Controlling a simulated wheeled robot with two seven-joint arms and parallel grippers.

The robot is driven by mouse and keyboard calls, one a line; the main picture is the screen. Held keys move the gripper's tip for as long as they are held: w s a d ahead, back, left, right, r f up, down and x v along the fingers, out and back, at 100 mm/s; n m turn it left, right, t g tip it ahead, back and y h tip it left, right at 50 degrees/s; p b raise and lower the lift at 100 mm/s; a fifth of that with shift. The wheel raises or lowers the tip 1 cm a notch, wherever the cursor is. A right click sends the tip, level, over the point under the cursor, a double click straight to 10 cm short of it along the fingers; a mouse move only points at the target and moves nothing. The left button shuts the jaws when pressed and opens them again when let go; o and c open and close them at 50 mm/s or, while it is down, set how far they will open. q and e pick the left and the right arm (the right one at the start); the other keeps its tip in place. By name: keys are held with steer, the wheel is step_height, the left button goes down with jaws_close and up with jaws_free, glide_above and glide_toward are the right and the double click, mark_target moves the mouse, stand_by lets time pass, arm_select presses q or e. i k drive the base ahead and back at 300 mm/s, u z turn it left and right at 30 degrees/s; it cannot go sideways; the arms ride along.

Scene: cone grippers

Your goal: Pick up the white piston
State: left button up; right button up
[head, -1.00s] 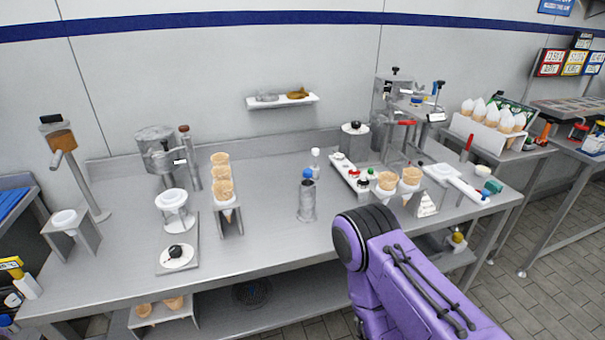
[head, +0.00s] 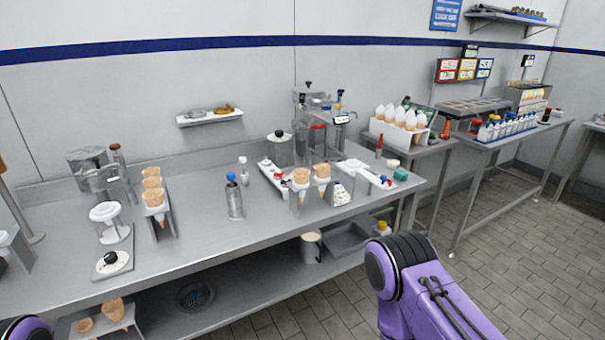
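A long white piece with a broad pale head (head: 352,165) and a blue-tipped end lies near the right end of the steel table (head: 205,245). It looks like the white piston, but it is small and I cannot be certain. A small white-topped bottle (head: 243,172) stands farther left, beside a grey cylinder with a blue top (head: 234,198). My purple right arm shows at the lower right, and a bit of my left arm at the bottom left corner. Neither gripper is in view.
Cones stand in a rack (head: 163,222) at the left and in another holder (head: 318,188) close in front of the white piece. A dispenser machine (head: 312,115) stands behind. A white box of cones (head: 395,135) is to the right. Open tiled floor (head: 500,240) lies right of the table.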

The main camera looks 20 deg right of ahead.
mark_target(244, 176)
steer(key=z, duration=0.7)
steer(key=i, duration=0.45)
